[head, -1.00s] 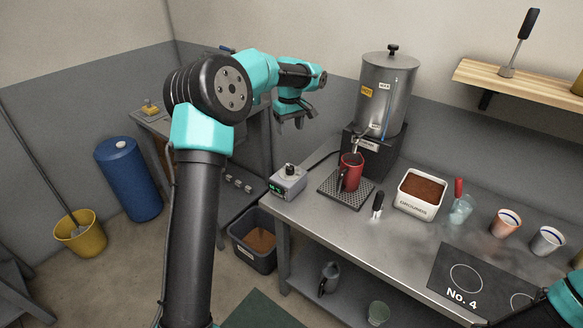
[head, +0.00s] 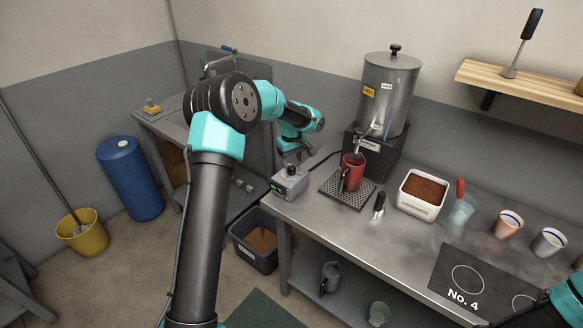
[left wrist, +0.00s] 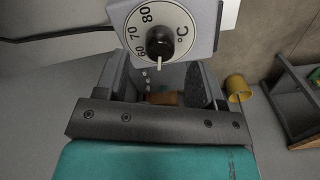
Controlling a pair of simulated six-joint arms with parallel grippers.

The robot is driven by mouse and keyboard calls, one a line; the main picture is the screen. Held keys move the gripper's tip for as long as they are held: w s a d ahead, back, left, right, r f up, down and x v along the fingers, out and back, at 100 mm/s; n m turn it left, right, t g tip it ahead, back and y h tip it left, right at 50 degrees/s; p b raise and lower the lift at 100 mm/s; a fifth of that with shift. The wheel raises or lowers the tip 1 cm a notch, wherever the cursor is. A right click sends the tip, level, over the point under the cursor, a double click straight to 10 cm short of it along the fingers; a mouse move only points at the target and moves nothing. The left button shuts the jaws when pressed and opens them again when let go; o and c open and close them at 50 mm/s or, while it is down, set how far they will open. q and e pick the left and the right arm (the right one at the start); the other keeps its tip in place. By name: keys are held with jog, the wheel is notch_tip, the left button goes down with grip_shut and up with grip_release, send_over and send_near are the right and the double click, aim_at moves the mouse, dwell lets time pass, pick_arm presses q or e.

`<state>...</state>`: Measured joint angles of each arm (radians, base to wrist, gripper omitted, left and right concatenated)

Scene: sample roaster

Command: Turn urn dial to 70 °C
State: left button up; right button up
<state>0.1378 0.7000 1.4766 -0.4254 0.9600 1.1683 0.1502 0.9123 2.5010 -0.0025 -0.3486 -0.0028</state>
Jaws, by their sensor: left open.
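The urn (head: 388,95) is a steel cylinder on a black base. The dial box (head: 290,184) is a small grey box with a black knob (head: 291,170) on top and a green display too small to read. In the left wrist view the dial face (left wrist: 178,22) shows 60, 70, 80 and °C around the black knob (left wrist: 158,41). A white mark at the knob's lower edge points down, nearest the 60. My left gripper (head: 296,157) is open just above the knob. Its spread fingers (left wrist: 160,82) show below the dial, not visibly touching the knob.
A red mug (head: 351,172) stands on a drip mat right of the box. A small black-handled tool (head: 379,204) and a white grounds bin (head: 423,193) are farther right. A bin (head: 254,240) stands on the floor below the counter's left edge.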

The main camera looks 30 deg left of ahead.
aim_at(292, 167)
pick_arm(q)
jog(key=shift+f, duration=1.85)
jog(key=shift+c, duration=0.3)
jog(key=c, duration=0.9)
jog(key=shift+o, duration=0.2)
